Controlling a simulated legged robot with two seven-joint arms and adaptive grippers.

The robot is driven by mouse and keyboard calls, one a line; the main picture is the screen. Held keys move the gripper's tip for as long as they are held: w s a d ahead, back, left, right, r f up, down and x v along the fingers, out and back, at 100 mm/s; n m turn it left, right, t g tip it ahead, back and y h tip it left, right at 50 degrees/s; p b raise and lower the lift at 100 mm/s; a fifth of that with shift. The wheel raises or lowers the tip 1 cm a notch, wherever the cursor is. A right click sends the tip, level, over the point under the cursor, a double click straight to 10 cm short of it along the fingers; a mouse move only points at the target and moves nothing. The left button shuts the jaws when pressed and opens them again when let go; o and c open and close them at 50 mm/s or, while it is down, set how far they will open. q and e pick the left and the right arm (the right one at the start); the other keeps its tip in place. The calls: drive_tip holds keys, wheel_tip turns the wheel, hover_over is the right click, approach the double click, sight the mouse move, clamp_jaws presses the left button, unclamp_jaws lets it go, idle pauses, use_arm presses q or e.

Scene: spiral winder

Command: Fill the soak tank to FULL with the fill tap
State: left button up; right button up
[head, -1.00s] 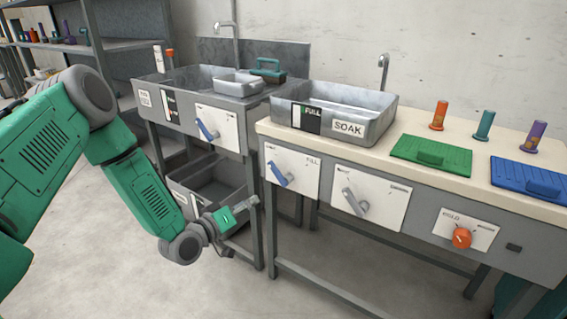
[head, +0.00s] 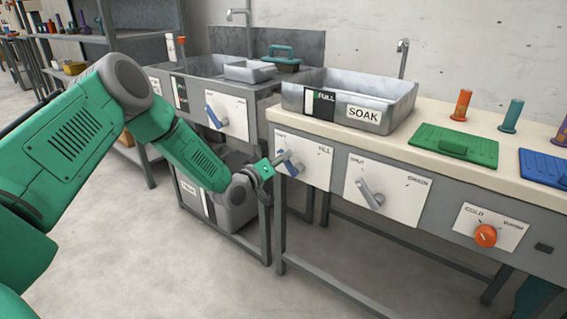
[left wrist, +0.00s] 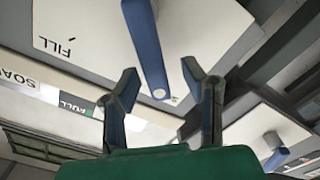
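The soak tank (head: 400,100) is a grey metal basin labelled SOAK on the bench. A black and white gauge marked FULL (head: 319,104) is on its front; I cannot make out the water level. The fill tap is a blue lever on a white plate (head: 319,160) below, partly hidden by my left gripper (head: 288,160). In the left wrist view, the blue lever (left wrist: 147,45) hangs down with its end between the spread fingers of my left gripper (left wrist: 158,78). The fingers are open; I see no clear contact. My right gripper is out of view.
A grey drain lever (head: 371,196) and an orange temperature knob (head: 485,236) are right of the fill tap. Another basin (head: 208,70) with a blue lever (head: 214,117) stands left. A green board (head: 454,146) lies on the bench.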

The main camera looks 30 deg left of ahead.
use_arm(q)
drive_tip(key=shift+w+d, duration=0.1)
drive_tip(key=shift+w, duration=0.4)
clamp_jaws()
